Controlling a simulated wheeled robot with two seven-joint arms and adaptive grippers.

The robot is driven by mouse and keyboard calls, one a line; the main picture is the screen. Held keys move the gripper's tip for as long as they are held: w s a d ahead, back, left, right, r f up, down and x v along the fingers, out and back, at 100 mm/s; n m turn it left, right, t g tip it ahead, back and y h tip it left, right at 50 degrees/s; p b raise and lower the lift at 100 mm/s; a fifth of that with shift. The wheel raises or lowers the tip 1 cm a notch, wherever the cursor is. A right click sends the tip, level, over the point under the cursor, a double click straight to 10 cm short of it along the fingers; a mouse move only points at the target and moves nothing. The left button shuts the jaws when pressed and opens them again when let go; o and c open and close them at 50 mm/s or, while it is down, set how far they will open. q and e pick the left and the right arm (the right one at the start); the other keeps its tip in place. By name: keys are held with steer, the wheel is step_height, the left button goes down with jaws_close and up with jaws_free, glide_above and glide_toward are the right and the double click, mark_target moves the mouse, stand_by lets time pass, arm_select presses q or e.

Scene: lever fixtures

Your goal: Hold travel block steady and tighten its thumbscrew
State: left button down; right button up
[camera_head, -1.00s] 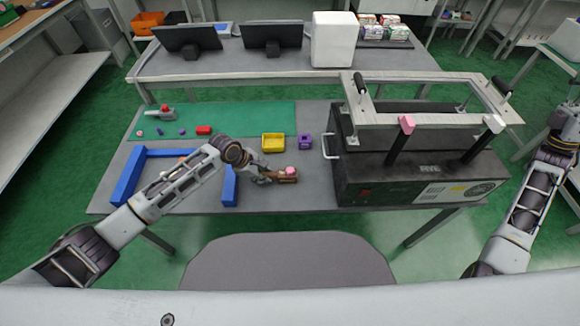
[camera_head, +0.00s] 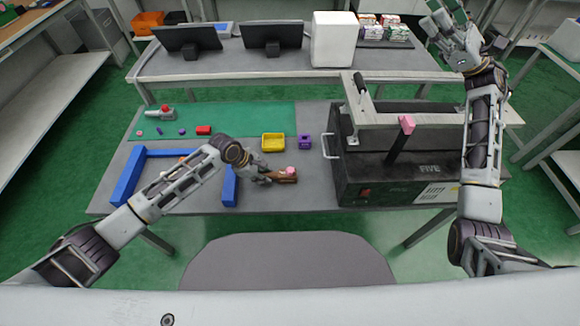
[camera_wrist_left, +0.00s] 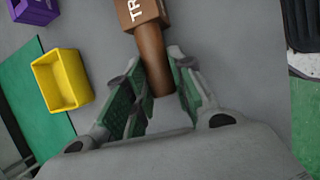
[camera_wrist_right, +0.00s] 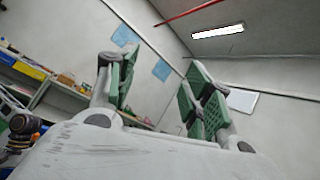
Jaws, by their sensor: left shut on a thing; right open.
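The brown travel block (camera_head: 287,178) lies on the grey table with a pink knob (camera_head: 291,170), likely its thumbscrew, on top. The left wrist view shows the block (camera_wrist_left: 140,12) with light lettering, partly cut off by the top edge, and its brown handle. My left gripper (camera_head: 267,178) is shut around that handle; in the left wrist view its green pads (camera_wrist_left: 158,85) lie on both sides of it. My right gripper (camera_head: 447,16) is open and empty, raised high at the upper right, far from the block. The right wrist view shows its spread fingers (camera_wrist_right: 165,90) against wall and ceiling.
A black machine (camera_head: 405,178) with a raised frame stands right of the block. A yellow bin (camera_head: 273,142) and a purple holder (camera_head: 305,142) sit just behind it. Blue rails (camera_head: 130,176) lie at left. The table in front of the block is clear.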

steer(key=w+a+f+n+g+h, duration=0.1)
steer(key=a+f+n+g+h, duration=0.15)
steer(key=a, duration=0.65)
steer(key=a+f+n+g+h, duration=0.2)
steer(key=a+f+n+g, duration=0.1)
steer(key=a, duration=0.6)
steer(key=n+h, duration=1.1)
steer(key=h, duration=0.9)
glide_above(290, 169)
step_height(290, 169, down, 31)
steer(key=shift+g, duration=0.35)
steer(key=shift+f, duration=0.2)
steer(key=shift+f, duration=5.85)
